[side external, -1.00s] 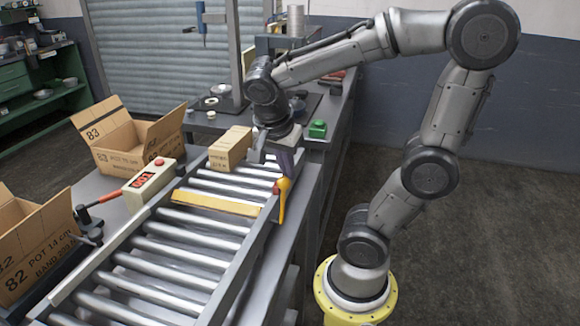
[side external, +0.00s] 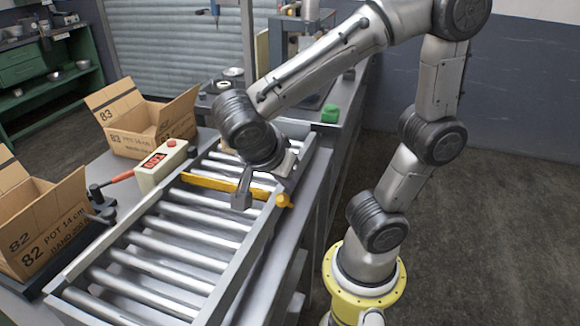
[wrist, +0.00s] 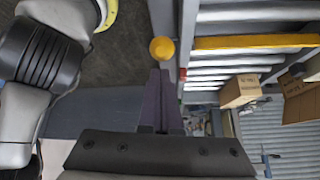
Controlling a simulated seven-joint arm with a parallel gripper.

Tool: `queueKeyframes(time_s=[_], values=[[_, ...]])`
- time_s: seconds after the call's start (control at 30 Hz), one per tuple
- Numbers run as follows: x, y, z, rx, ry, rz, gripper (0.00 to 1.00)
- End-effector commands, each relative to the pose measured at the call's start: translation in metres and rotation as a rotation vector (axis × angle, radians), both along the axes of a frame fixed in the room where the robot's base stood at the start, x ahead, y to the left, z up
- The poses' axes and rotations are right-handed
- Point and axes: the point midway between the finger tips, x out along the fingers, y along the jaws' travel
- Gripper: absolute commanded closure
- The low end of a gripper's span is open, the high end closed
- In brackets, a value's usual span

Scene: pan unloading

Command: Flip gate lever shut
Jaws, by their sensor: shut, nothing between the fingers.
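The yellow gate lever (side external: 284,201) is at the right rail of the roller conveyor. It lies low, with its round knob end toward the right front. In the wrist view its knob (wrist: 162,49) shows just past my fingertips; I cannot tell whether they touch. The yellow gate bar (side external: 212,183) spans the rollers and also shows in the wrist view (wrist: 255,41). My gripper (side external: 286,187) is shut and empty beside the lever, by the right rail. Its dark fingers (wrist: 161,74) lie together in the wrist view. My wrist hides part of the lever's surroundings.
A small carton (wrist: 240,92) sits on the rollers behind the gate bar, mostly hidden by my arm in the side view. A counter box (side external: 162,163) with a red display and open cartons (side external: 140,118) stand left. The rollers in front are empty.

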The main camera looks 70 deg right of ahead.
Motion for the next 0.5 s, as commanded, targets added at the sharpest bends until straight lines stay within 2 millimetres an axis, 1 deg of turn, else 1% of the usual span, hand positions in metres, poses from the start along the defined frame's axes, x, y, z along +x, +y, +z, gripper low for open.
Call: queueKeyframes(time_s=[0.1,0.3,0.5], values=[[0.000,0.009,-0.005,-0.001,0.002,0.002,1.00],[0.000,0.019,-0.011,0.005,0.002,0.001,1.00],[0.000,0.024,-0.014,0.007,0.002,0.003,1.00]])
